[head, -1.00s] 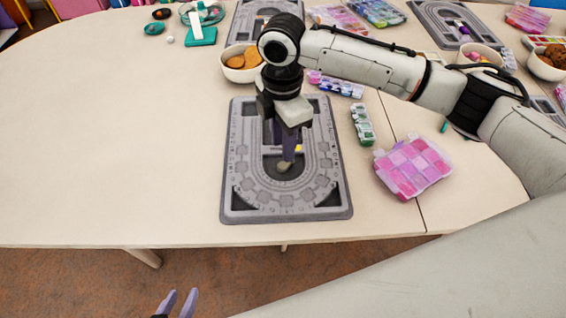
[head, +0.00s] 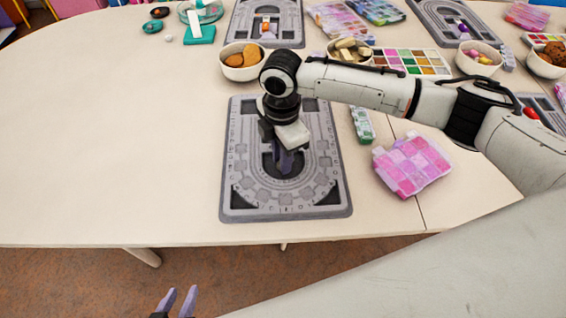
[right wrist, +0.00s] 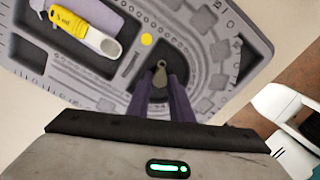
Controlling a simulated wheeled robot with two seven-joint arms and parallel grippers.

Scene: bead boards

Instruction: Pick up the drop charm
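The drop charm (right wrist: 159,82) is a small grey-brown teardrop with a ring at its top. In the right wrist view it lies on the grey bead board (head: 240,207) between the purple fingers of my right gripper (right wrist: 161,90). The fingers sit close on both sides of it; I cannot tell whether they press on it. In the head view my right gripper (head: 285,168) is down over the board's middle and the charm is hidden. My left gripper (head: 177,301) is open and empty, below the table's front edge.
A yellow-handled measuring spoon (right wrist: 88,32) and a yellow disc (right wrist: 146,39) lie on the board. A pink bead box (head: 411,165) and a green pill case (head: 362,124) are to the right. A bowl (head: 243,64) stands behind. The table's left side is clear.

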